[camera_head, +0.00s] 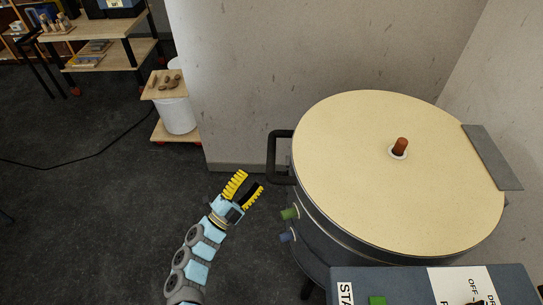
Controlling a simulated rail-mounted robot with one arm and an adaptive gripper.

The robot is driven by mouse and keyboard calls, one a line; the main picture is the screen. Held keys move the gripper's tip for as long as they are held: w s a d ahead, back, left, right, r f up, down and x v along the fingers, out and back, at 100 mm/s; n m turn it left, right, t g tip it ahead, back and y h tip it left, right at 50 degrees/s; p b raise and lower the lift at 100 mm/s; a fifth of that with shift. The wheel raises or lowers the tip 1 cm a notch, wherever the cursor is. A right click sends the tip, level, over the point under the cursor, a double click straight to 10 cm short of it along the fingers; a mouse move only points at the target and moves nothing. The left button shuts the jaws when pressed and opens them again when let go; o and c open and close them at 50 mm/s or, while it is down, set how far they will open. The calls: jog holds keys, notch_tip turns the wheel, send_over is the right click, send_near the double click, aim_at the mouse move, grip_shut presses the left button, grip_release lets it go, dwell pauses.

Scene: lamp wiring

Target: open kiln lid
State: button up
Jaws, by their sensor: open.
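The kiln (322,238) stands at the right, and its round cream lid (345,170) lies flat and closed on top. A reddish-brown plug (401,147) sits in a pale ring on the lid. A black handle (271,160) sticks out from the lid's left side. A grey hinge plate (492,157) is at the lid's right edge. My gripper (249,185), with yellow ribbed fingers, is open and empty. In the picture it is just below and left of the handle, apart from it. Its depth relative to the handle is hard to tell.
A control box (405,283) with a green button is at the kiln's front. Green (290,213) and blue knobs (287,236) stick out from the kiln's left side. Walls stand close behind and right. A shelf cart (163,86) stands at the back left. The dark floor at left is mostly clear.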

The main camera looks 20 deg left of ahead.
aim_at(271, 155)
jog(key=b+x, duration=0.2)
jog(key=x, duration=0.8)
jog(key=shift+w, duration=0.1)
grip_shut()
